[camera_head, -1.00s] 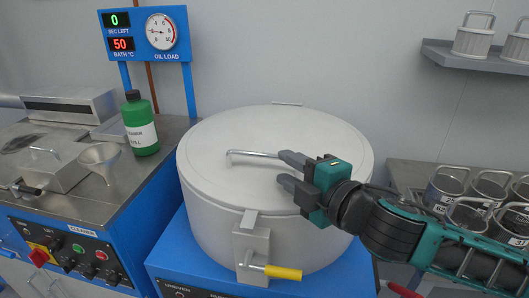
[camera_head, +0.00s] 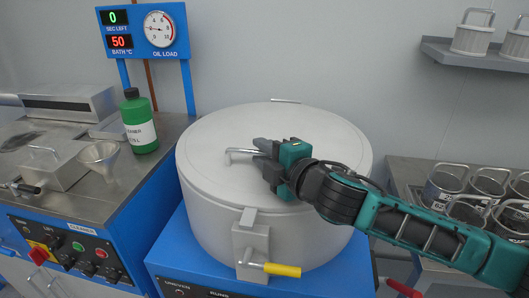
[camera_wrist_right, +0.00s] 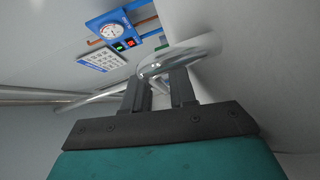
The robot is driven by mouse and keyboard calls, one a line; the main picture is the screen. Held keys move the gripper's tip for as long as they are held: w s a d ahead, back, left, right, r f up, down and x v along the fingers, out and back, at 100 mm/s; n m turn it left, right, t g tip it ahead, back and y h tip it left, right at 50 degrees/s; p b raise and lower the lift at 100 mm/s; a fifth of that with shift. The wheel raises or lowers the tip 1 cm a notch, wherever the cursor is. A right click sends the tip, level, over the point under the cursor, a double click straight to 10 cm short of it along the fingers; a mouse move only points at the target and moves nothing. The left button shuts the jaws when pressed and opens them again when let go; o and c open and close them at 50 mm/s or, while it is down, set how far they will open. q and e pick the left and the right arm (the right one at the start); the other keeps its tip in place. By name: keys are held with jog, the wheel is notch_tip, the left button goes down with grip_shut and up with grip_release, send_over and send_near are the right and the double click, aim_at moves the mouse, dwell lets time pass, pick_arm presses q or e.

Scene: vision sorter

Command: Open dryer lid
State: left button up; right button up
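The dryer is a big pale round drum whose closed lid (camera_head: 225,128) carries a thin metal bar handle (camera_head: 240,151). A latch bracket (camera_head: 250,240) with a yellow-gripped lever (camera_head: 282,270) sits on the drum's front. My right gripper (camera_head: 260,156) is over the lid at the handle, its two fingers apart, hiding the handle's right end. In the right wrist view the shiny handle (camera_wrist_right: 185,55) crosses at the fingertips (camera_wrist_right: 158,85). A gap shows between the fingers; I cannot tell whether they touch the bar. My left gripper is not in view.
A cleaner bench (camera_head: 115,185) with a funnel (camera_head: 100,156) and a green bottle (camera_head: 139,122) stands left. A gauge panel (camera_head: 143,32) rises behind it. Several handled baskets (camera_head: 445,188) sit on the right table, under a wall shelf (camera_head: 470,57).

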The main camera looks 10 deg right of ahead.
grip_shut()
dwell(0.3)
jog(key=shift+w+d+r+p, duration=0.15)
jog(key=shift+r+p, duration=0.15)
jog(key=shift+r, duration=0.5)
jog(key=w+d+r+m+g, duration=0.1)
jog(key=w+r, duration=0.4)
jog(key=r, duration=0.5)
jog(key=w+d+r+m+g+p, duration=0.1)
jog(key=w+r+g, duration=0.3)
jog(key=r, duration=0.7)
jog(key=shift+w+d+m, duration=0.45)
jog(key=shift+d+m, duration=0.1)
jog(key=shift+m, duration=0.35)
